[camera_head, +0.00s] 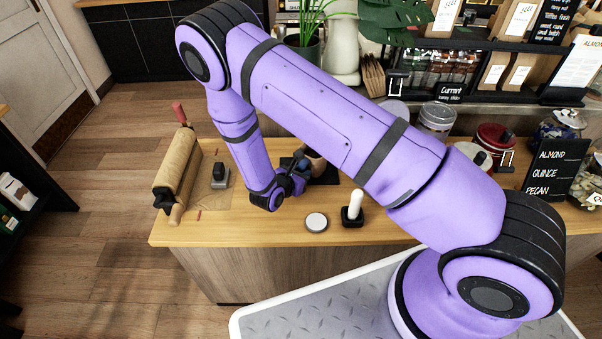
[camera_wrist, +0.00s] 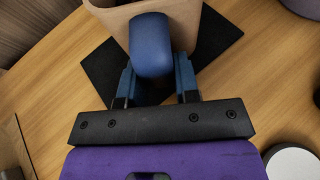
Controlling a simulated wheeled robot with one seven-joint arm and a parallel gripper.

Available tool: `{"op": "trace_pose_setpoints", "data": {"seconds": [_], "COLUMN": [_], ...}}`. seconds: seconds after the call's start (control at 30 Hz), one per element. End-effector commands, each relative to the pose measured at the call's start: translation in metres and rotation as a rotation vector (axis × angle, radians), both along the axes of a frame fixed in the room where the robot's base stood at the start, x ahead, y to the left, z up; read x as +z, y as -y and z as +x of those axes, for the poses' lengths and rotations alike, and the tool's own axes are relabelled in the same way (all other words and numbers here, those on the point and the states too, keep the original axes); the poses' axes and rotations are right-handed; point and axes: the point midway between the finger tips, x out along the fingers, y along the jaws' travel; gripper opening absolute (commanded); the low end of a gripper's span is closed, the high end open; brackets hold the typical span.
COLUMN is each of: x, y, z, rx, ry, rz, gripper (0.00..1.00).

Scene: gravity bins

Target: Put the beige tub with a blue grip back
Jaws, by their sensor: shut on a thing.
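The beige tub (camera_wrist: 186,18) shows at the top of the wrist view, with its blue grip (camera_wrist: 151,45) facing my gripper. My gripper (camera_wrist: 156,76) is shut on the blue grip, one finger on each side of it. The tub is over a black square mat (camera_wrist: 108,73) on the wooden counter, and I cannot tell whether it touches the mat. In the head view the tub (camera_head: 316,164) is partly hidden by my arm, beside my gripper (camera_head: 297,170). The tub's inside is not clearly visible.
On the counter (camera_head: 265,232), a white round lid (camera_head: 316,223) and a white-handled tool on a black base (camera_head: 354,208) stand in front. A paper roll (camera_head: 177,168) and a small dark-topped stamp (camera_head: 220,176) are left. Jars (camera_head: 437,118) and a black price sign (camera_head: 553,166) are right.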

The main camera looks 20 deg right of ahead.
Motion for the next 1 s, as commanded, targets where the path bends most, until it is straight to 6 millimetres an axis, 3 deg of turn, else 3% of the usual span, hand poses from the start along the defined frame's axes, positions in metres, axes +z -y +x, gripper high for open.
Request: {"op": "trace_pose_setpoints", "data": {"seconds": [0.37, 0.4, 0.53, 1.0], "x": [-0.0051, -0.0053, -0.0051, -0.0042], "y": [0.0002, 0.0002, 0.0002, -0.0021], "z": [-0.0001, -0.0001, -0.0001, -0.0014], "rx": [0.000, 0.000, 0.000, 0.001], "ry": [-0.001, -0.001, 0.000, 0.000], "rz": [-0.001, -0.001, 0.000, 0.000], "gripper": [0.00, 0.32, 0.59, 0.59]}}
